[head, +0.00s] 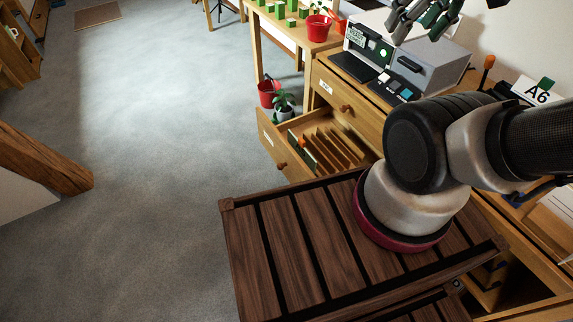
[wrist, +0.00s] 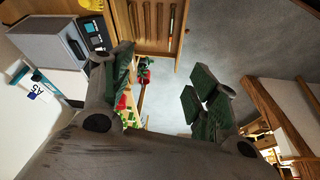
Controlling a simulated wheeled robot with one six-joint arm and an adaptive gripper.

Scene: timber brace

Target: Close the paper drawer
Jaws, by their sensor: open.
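An open wooden drawer (head: 270,143) juts out from the desk, with a round knob and a small label too small to read on its front. Thin upright dividers stand inside it. I take it for the paper drawer. In the wrist view the drawer (wrist: 179,42) shows at the top, dividers visible. My gripper (head: 424,20) is raised at the top of the head view, above the desk's machines and apart from the drawer. In the wrist view my gripper (wrist: 158,88) has its green-padded fingers spread, with nothing between them.
A shut drawer (head: 345,103) sits above the open one. A grey box machine (head: 430,68) stands on the desk. A red bucket (head: 267,94) and a potted plant (head: 284,102) stand beyond the open drawer. Grey floor (head: 150,150) to the left is clear.

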